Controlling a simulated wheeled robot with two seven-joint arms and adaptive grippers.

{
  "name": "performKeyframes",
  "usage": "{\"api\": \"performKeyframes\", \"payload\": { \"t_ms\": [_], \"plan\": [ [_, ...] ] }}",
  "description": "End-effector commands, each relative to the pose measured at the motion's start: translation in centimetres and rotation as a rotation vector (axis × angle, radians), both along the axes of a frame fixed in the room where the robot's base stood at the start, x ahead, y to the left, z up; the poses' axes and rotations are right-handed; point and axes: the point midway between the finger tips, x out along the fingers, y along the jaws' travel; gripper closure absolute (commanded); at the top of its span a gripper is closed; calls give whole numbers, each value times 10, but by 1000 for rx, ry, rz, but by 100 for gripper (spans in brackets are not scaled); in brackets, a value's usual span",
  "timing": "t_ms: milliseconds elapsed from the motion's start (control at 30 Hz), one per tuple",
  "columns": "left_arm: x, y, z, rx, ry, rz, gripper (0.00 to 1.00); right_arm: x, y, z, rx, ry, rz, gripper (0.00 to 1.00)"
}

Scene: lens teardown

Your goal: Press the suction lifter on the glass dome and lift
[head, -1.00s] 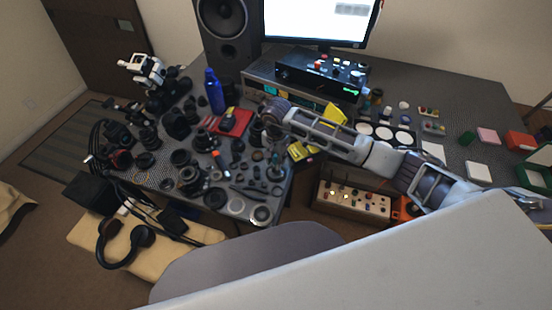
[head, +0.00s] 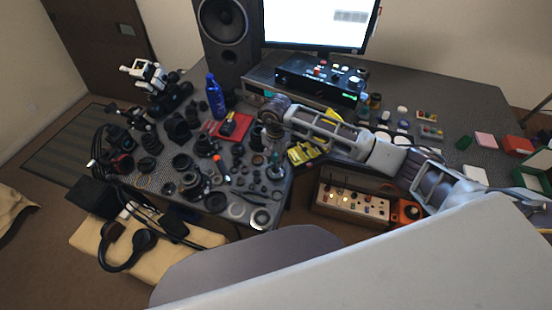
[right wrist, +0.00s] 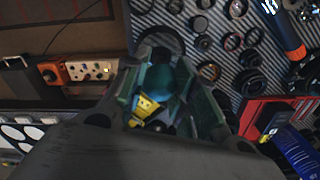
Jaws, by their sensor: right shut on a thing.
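My right gripper (head: 272,140) hangs over the right front part of the crowded desk, among dark lens parts. In the right wrist view my right gripper (right wrist: 165,95) has its fingers around a dark teal rounded thing, which appears to be the suction lifter (right wrist: 161,82). Its lower end is hidden or too dark to make out. I cannot pick out the glass dome, nor tell whether the lifter touches anything. A yellow piece (right wrist: 145,106) shows between the fingers; I cannot tell whether it is held or behind. My left gripper is not in view.
Lens barrels and rings crowd the desk left of the gripper. A blue bottle (head: 215,98) stands behind them near a red tray (head: 243,124). A yellow object (head: 306,153) lies right of the gripper. A control box (head: 352,203) with knobs sits below the arm. Headphones (head: 126,246) lie front left.

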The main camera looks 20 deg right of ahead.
Motion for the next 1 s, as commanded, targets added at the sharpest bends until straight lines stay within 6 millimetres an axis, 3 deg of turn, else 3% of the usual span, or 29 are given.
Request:
{"api": "performKeyframes", "payload": {
  "t_ms": [1000],
  "plan": [
    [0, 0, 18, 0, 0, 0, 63, 0, 0, 38, 0, -1, 1, 94]
  ]
}}
